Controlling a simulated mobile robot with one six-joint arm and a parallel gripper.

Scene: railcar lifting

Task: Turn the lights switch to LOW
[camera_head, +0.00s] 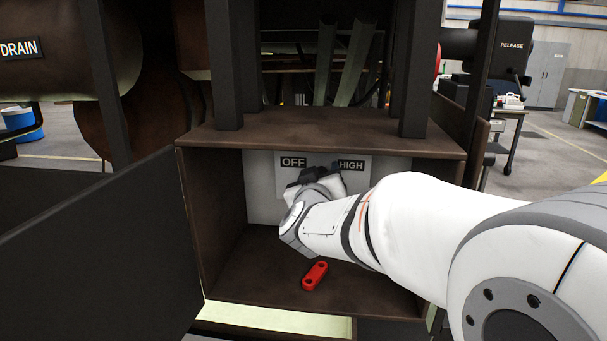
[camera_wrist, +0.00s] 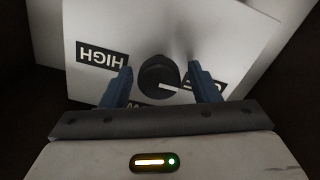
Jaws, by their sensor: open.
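The lights switch is a round black knob (camera_wrist: 158,74) on a white panel (camera_wrist: 100,28) in the wrist view. Its white pointer line aims right, toward the partly hidden OFF label. The HIGH label (camera_wrist: 102,56) is upside down at left. A label at the bottom is mostly hidden by my gripper; only its end shows. My gripper (camera_wrist: 160,70) is open, with one blue finger on each side of the knob. I cannot tell whether they touch it. In the head view, my gripper (camera_head: 318,178) covers the knob below OFF (camera_head: 293,162) and HIGH (camera_head: 351,165).
The panel is inside an open brown box (camera_head: 320,130). A red two-holed piece (camera_head: 314,276) lies on the box floor. A dark door (camera_head: 100,240) stands open at left. Dark posts rise above the box, and its side walls flank my arm.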

